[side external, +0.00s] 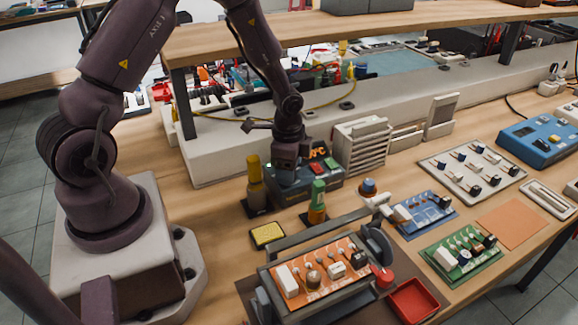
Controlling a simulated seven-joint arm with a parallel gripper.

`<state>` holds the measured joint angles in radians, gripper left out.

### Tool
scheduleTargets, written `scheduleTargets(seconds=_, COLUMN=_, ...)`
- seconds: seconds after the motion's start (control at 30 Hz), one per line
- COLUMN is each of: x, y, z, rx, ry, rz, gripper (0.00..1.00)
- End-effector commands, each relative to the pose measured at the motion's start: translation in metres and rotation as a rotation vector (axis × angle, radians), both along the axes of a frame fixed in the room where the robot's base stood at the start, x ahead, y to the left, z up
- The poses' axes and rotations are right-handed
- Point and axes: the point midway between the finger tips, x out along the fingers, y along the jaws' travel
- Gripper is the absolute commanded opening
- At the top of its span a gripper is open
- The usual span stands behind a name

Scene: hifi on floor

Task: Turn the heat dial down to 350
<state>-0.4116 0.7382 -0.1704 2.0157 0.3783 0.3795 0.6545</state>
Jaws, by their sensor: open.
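A dark control box (322,181) stands on the wooden bench near the middle of the side external view. It has orange display characters (318,151) too small to read, a red button, a green button and a small green light. My gripper (287,166) points down over the left part of this box, close to its top. Its fingertips are small and dark against the box, so I cannot tell whether they touch anything. The heat dial is not clearly visible; my gripper may be covering it.
A yellow sponge (267,235) and a clamped orange circuit board (320,272) are nearer. A ribbed grey block (362,148) stands right of the box, and a shelf (350,32) hangs behind.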

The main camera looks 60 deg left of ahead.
Motion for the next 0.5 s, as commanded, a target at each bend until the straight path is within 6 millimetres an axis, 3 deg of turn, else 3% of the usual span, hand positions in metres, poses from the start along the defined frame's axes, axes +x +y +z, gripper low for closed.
scheduleTargets(seconds=0.07, x=0.0000, y=0.0000, z=0.0002, rx=0.000, ry=0.000, rz=0.000, gripper=0.56)
scheduleTargets(seconds=0.27, x=-0.0002, y=0.0000, z=0.0003, rx=0.000, ry=0.000, rz=0.000, gripper=0.10)
scheduleTargets(seconds=0.5, x=-0.0002, y=0.0000, z=0.0004, rx=0.000, ry=0.000, rz=0.013, gripper=0.09)
